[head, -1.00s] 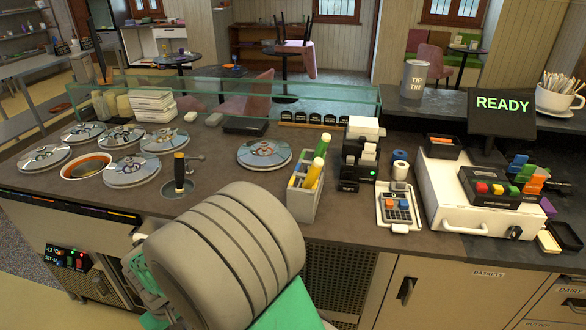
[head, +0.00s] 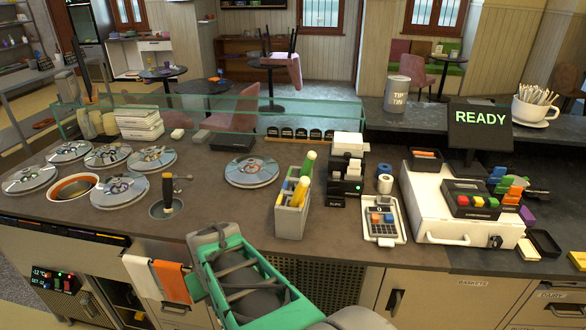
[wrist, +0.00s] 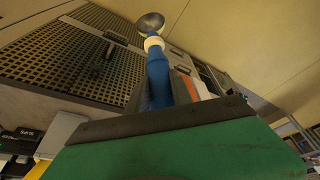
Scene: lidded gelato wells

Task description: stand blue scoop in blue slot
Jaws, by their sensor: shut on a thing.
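In the wrist view the blue scoop has a blue handle (wrist: 158,78), a cream collar and a round metal bowl at its far end. My gripper (wrist: 160,117) is shut on the handle, and its dark edge hides the grip. In the head view, my green arm hides the scoop and the jaws. The pale grey slotted holder (head: 291,222) stands on the counter beyond my arm. A green-handled scoop (head: 308,166) and a yellow-handled scoop (head: 300,191) stand in it. My gripper appears apart from the holder.
A black label printer (head: 345,178) and a card terminal (head: 384,222) are right of the holder. White and orange towels (head: 171,282) hang at the counter front.

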